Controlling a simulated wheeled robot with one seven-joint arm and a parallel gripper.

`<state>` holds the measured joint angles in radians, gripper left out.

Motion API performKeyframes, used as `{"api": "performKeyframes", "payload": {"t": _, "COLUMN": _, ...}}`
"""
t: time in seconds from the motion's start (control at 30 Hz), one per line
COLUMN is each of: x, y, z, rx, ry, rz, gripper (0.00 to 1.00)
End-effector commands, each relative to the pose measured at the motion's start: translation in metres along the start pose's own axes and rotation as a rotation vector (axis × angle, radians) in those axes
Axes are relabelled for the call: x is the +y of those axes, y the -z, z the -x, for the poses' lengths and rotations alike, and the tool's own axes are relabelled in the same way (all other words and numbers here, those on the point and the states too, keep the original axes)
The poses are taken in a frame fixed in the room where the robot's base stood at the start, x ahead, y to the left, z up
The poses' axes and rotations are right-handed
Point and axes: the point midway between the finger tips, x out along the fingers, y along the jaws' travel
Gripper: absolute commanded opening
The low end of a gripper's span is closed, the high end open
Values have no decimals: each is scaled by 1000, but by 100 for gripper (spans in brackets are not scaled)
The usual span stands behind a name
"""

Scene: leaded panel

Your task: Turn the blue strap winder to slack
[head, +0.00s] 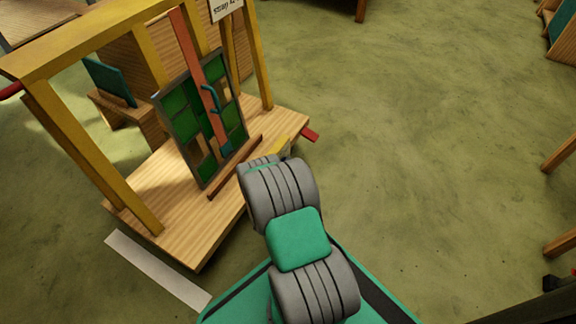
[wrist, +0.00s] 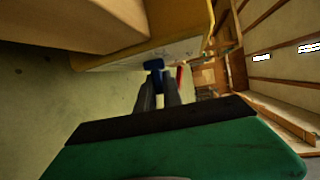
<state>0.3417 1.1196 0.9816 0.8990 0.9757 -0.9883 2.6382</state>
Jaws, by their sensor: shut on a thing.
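In the wrist view my gripper (wrist: 158,80) is shut on the blue strap winder (wrist: 153,64). In the head view my arm covers the gripper and the winder. The leaded panel (head: 176,103), with green panes and dark lead lines, stands upright on a wooden base (head: 185,222). An orange-red strap (head: 190,48) runs down across its face, with a teal handle-like piece (head: 213,100) on it.
A yellow frame (head: 65,135) surrounds the panel. A red end piece (head: 310,135) sticks out at the base's right corner. A pale strip (head: 155,268) lies on the floor in front. The floor to the right (head: 430,150) is clear.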

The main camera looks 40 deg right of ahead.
Motion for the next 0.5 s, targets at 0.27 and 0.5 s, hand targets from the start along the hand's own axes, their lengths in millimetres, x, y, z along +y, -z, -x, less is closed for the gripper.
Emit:
{"api": "performKeyframes", "payload": {"t": 0.27, "x": 5, "y": 1, "z": 1, "rx": 1, "ry": 175, "rz": 75, "gripper": 0}}
{"api": "performKeyframes", "payload": {"t": 0.5, "x": 4, "y": 1, "z": 0, "rx": 3, "ry": 264, "rz": 110, "gripper": 0}}
